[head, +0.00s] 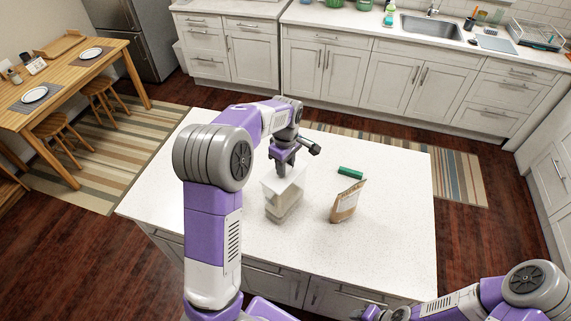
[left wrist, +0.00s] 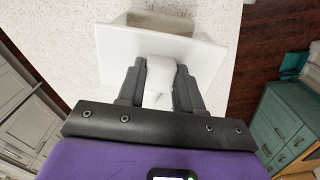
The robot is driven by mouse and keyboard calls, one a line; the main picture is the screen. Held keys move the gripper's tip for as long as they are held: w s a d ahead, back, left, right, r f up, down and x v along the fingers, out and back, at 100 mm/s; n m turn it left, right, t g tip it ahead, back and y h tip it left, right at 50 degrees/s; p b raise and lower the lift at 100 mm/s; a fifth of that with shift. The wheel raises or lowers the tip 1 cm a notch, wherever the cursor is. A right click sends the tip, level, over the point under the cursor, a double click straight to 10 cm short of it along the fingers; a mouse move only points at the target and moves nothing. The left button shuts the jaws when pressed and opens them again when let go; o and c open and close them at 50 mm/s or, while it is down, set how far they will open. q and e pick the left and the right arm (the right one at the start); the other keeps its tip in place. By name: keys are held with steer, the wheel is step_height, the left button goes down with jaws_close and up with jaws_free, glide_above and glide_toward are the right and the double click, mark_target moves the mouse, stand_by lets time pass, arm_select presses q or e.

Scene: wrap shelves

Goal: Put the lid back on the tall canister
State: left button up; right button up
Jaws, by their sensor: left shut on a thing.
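My left gripper (head: 284,171) is over the island counter in the head view, fingers pointing down. It is shut on the knob of the white square lid (head: 271,183). In the left wrist view, the fingers (left wrist: 158,88) close on the knob from both sides and the lid (left wrist: 113,45) spreads beyond them. The clear canister (head: 284,211), with pale contents, stands on the counter directly below the lid. The lid hides most of its top, and I cannot tell whether they touch.
A brown paper bag (head: 347,202) stands right of the canister on the white counter (head: 395,240). A green cylinder (head: 350,172) lies behind the bag. The counter's right side and front are clear.

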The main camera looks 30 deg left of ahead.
arm_select(q)
steer(key=o, duration=1.2)
steer(key=shift+c, duration=0.2)
steer(key=shift+o, duration=0.3)
steer(key=o, duration=0.5)
steer(key=shift+r+p, duration=2.15)
steer(key=shift+r, duration=0.45)
steer(key=shift+r+p, duration=0.6)
steer(key=shift+r, duration=0.35)
